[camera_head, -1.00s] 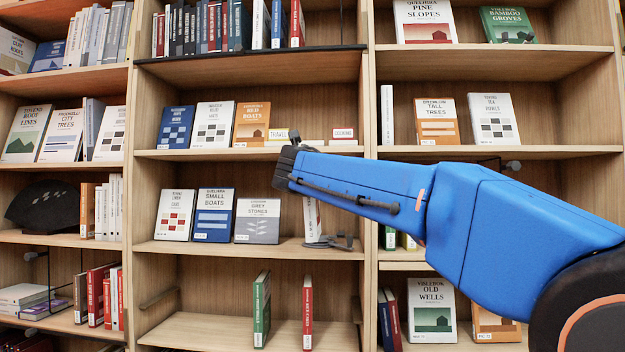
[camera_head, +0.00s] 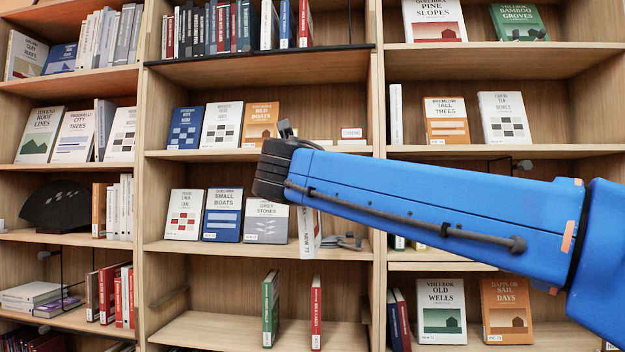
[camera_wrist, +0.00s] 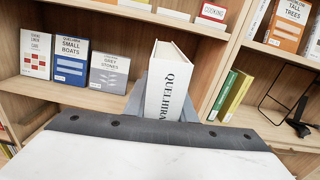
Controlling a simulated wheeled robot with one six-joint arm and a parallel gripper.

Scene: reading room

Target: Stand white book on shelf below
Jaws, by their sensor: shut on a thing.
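A white book (camera_wrist: 168,92) with QUELHIRA on its spine is held in my gripper (camera_wrist: 163,100), whose grey fingers show on both sides of it in the wrist view. Contact with that shelf cannot be told. My gripper's fingers are mostly hidden there behind my arm. The shelf below (camera_head: 215,328) holds a green book (camera_head: 270,308) and a red-spined book (camera_head: 316,312), both upright.
Face-out books, including Small Boats (camera_head: 223,214), stand left of the held book. A small grey object (camera_head: 348,242) lies on that shelf at right. On the lower shelf, bare room lies left of the green book and right of the red one. An upright divider (camera_head: 378,250) bounds the bay.

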